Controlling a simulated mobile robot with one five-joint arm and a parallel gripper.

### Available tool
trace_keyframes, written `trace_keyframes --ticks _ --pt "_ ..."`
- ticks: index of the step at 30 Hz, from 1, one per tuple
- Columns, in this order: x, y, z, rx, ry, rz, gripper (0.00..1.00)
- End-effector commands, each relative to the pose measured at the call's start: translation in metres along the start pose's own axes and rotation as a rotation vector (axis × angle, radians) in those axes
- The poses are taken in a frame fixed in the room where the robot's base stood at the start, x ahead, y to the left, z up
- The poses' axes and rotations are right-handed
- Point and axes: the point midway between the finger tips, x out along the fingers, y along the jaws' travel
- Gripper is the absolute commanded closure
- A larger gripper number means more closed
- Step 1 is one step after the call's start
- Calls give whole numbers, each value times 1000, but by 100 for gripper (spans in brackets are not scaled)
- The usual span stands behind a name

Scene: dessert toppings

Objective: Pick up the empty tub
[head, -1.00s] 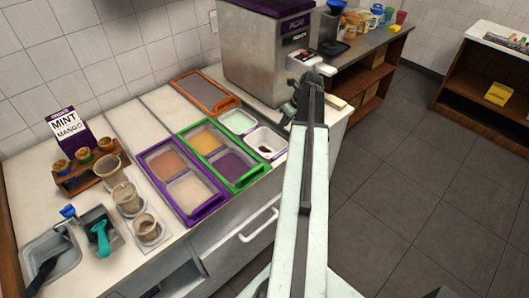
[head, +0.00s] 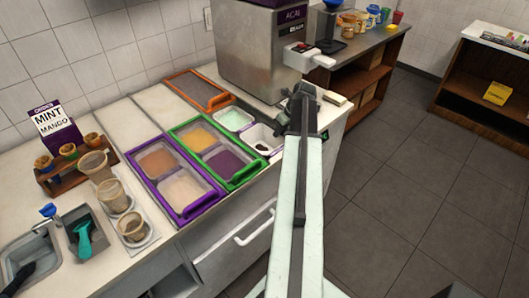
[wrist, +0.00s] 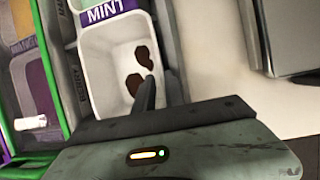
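The empty tub (head: 258,134) is a white container with a few dark brown smears in its bottom, at the right end of the topping row in the head view. It fills the upper middle of the wrist view (wrist: 108,88). My gripper (wrist: 158,88) is over its right side. One dark finger reaches in front of the tub's inside and the other is by its right wall, with a gap between them. Whether they touch the wall I cannot tell. In the head view my gripper (head: 285,122) is at the tub's right edge, partly hiding it.
A mint tub (head: 233,118) adjoins it behind. Green-framed (head: 180,131) and purple-framed (head: 139,160) topping trays lie to the left. The acai machine (head: 250,70) stands behind. Bare counter (wrist: 215,90) lies right of the tub.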

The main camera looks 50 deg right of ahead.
Motion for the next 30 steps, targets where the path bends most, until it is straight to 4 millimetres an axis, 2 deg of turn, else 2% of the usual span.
trace_keyframes --ticks 10,17,19,30 --pt "52 -3 -1 1 0 -1 86" --pt "50 -2 1 2 0 -1 86" --pt "50 -2 1 2 0 -1 100" --pt "49 -3 0 3 0 -1 100"
